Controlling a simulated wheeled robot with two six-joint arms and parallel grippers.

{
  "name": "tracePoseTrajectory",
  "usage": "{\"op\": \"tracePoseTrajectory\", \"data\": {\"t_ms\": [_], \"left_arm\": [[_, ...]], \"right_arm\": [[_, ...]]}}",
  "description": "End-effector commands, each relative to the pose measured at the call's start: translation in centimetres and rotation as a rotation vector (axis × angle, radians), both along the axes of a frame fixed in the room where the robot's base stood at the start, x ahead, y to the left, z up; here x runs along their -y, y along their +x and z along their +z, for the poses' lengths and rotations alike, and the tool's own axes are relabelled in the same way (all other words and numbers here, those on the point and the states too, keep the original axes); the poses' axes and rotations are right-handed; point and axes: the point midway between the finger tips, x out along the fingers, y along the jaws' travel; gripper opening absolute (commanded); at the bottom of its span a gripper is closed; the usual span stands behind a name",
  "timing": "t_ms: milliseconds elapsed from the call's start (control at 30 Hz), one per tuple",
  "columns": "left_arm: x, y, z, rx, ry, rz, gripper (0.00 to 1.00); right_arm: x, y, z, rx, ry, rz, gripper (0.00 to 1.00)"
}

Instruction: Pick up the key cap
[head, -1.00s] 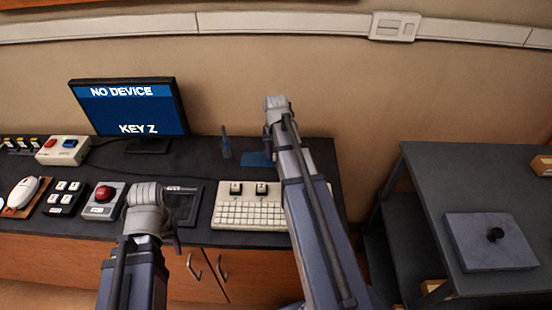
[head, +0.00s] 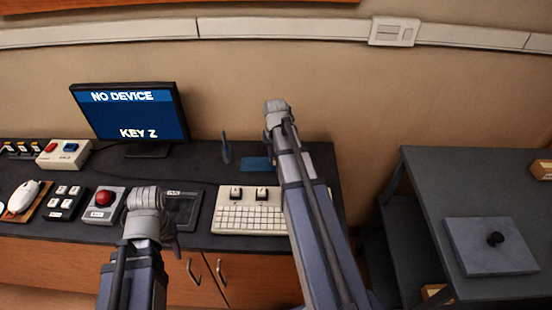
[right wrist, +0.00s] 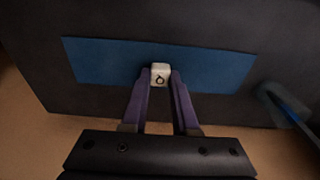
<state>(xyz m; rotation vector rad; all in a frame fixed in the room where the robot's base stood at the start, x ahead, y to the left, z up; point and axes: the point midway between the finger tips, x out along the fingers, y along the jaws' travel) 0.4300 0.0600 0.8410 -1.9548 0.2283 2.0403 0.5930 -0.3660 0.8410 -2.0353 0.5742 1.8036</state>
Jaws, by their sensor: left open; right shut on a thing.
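The key cap (right wrist: 160,74) is a small pale cube with a dark ring-like mark on its top. In the right wrist view it sits between the purple fingertips of my right gripper (right wrist: 160,80), which is shut on it. The blue mat (right wrist: 215,72) lies behind and below it; I cannot tell if the cap touches the mat. In the head view my right arm hides the cap, near the blue mat (head: 256,164). My left gripper (head: 174,243) is open over the front of the counter, partly hidden by its own wrist.
A pale keyboard (head: 249,217) with two raised key caps is left of my right arm. A blue upright tool (head: 226,148) stands by the mat. A monitor (head: 130,112) reads "NO DEVICE" and "KEY Z". A red-button box (head: 103,205) is left of my left wrist.

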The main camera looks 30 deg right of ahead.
Motion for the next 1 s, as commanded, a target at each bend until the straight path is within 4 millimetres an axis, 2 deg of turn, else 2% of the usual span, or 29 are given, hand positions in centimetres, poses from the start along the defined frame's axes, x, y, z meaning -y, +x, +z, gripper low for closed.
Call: {"op": "tracePoseTrajectory", "data": {"t_ms": [267,633,800,1000], "left_arm": [[0.0,0.0,3.2,0.0,0.0,0.0,0.5],[0.0,0.0,8.8,0.0,0.0,0.0,0.5],[0.0,0.0,9.8,0.0,0.0,0.0,0.5],[0.0,0.0,9.7,0.0,0.0,0.0,0.5]], "right_arm": [[0.0,0.0,3.2,0.0,0.0,0.0,0.0],[0.0,0.0,8.8,0.0,0.0,0.0,0.0],[0.0,0.0,9.8,0.0,0.0,0.0,0.0],[0.0,0.0,9.7,0.0,0.0,0.0,0.0]]}}
